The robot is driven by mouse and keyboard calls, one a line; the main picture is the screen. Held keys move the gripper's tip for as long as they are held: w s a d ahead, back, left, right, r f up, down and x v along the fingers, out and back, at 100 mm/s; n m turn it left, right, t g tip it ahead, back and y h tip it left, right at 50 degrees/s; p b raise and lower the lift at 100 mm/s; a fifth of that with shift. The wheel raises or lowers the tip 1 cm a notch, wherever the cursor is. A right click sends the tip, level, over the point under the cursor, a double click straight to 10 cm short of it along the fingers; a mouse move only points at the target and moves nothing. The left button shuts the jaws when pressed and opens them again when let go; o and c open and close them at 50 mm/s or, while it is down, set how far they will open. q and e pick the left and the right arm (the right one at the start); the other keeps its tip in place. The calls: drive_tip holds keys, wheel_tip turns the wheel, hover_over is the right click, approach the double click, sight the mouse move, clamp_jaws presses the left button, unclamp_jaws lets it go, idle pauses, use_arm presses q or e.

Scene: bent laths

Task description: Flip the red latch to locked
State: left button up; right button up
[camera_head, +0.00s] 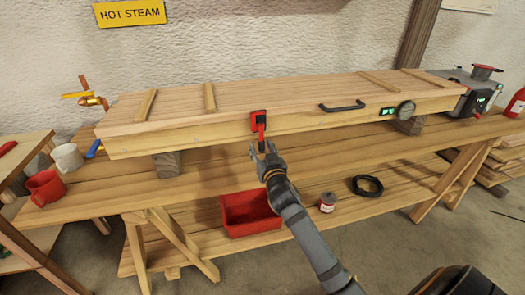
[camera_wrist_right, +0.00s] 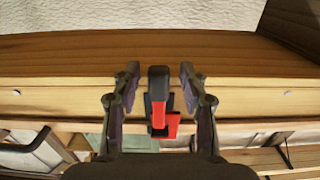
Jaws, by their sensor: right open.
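The red latch (camera_head: 258,121) is on the front face of the long wooden steam box (camera_head: 180,136), left of its middle. It has a dark mount and a red lever that hangs downward in the head view. My right gripper (camera_head: 265,149) is just below and in front of the latch. In the right wrist view the gripper (camera_wrist_right: 160,76) is open, with one finger on each side of the latch (camera_wrist_right: 158,118). Gaps show between the fingers and the latch, so it holds nothing. I cannot read a locked or unlocked mark. My left gripper is not in view.
The box rests on blocks on a wooden bench (camera_head: 330,160). A red bin (camera_head: 250,222), a small can (camera_head: 327,203) and a black ring (camera_head: 368,186) sit on the lower shelf.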

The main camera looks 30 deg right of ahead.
drive_tip(key=v, duration=1.2)
